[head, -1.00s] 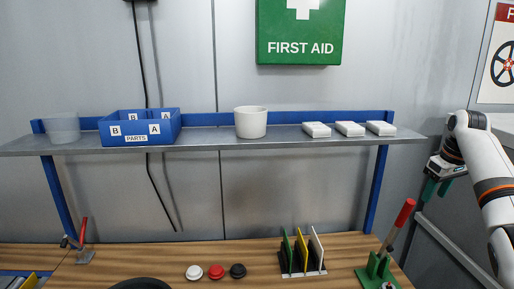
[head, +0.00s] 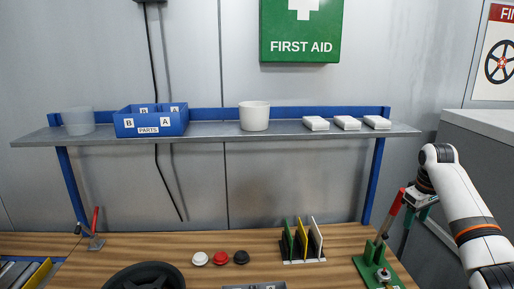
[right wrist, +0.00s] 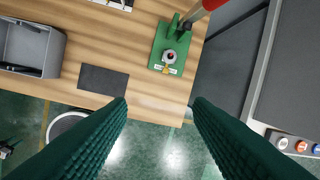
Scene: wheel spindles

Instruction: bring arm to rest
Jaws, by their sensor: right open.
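My right arm comes in from the right in the head view. My left gripper is not in view.
The wooden bench (head: 330,270) holds white, red and black knobs (head: 221,258), a rack of coloured plates (head: 303,242) and a black wheel (head: 145,277). A shelf (head: 290,131) carries a blue parts bin (head: 150,120). A grey bin (right wrist: 32,48) and dark mat (right wrist: 103,80) lie left.

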